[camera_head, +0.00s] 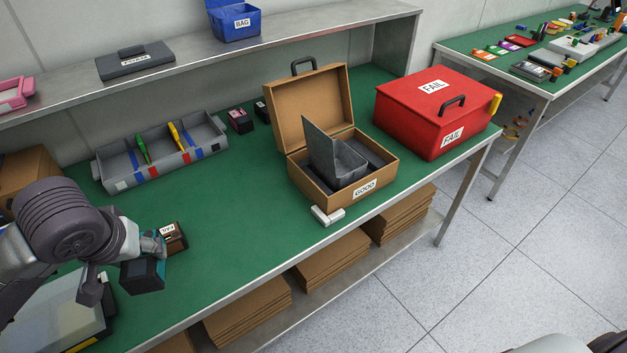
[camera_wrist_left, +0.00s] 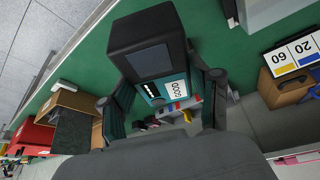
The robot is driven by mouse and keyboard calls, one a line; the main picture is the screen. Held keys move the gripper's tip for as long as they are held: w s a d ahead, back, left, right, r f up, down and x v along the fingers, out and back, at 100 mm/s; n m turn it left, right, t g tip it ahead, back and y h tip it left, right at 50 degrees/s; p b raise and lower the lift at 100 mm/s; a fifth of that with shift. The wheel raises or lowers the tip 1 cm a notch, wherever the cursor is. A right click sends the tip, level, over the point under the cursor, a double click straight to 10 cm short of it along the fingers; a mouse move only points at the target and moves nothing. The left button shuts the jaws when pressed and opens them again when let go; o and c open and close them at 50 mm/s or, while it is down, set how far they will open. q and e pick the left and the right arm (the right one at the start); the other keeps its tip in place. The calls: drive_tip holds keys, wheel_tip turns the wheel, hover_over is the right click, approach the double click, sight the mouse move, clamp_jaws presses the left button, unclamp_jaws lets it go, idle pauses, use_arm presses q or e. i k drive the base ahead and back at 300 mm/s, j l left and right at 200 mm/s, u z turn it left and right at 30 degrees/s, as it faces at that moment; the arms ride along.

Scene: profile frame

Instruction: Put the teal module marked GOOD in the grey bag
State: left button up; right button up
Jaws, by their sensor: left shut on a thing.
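The teal module (camera_wrist_left: 172,85), with a black top and a GOOD label, is held between both fingers of my left gripper (camera_wrist_left: 163,92). In the head view the module (camera_head: 142,277) hangs in the left gripper (camera_head: 128,262) over the front left of the green table; its label is hidden there. The grey bag appears to be the open grey holder (camera_head: 348,164) inside the open tan case (camera_head: 309,101) marked GOOD. Its flap stands up. The bag is well to the right of the module. My right gripper is not in view.
A brown labelled module (camera_head: 174,240) lies beside the left gripper. A grey divided tray (camera_head: 122,184) with tools stands behind. A red FAIL case (camera_head: 425,110) is right of the tan case. A small white object (camera_head: 328,216) lies before it. The green table (camera_head: 240,220) between is clear.

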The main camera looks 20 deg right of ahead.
sight(338, 167)
drive_tip(key=l+z, duration=0.1)
drive_tip(key=z, duration=0.3)
drive_tip(key=i+z, duration=0.1)
drive_tip(key=z, duration=0.3)
drive_tip(key=l+z, duration=0.15)
drive_tip(key=z, duration=0.25)
drive_tip(key=i+z, duration=0.1)
drive_tip(key=z, duration=0.25)
drive_tip(key=i+l+z, duration=0.2)
drive_tip(key=i+z, duration=0.25)
drive_tip(key=i+u, duration=0.1)
drive_tip(key=u, duration=0.3)
drive_tip(key=i+l+u, duration=0.1)
drive_tip(key=u, duration=0.35)
drive_tip(key=i+l+u, duration=0.1)
drive_tip(key=u, duration=0.3)
drive_tip(key=i+j+u, duration=0.25)
drive_tip(key=i, duration=0.2)
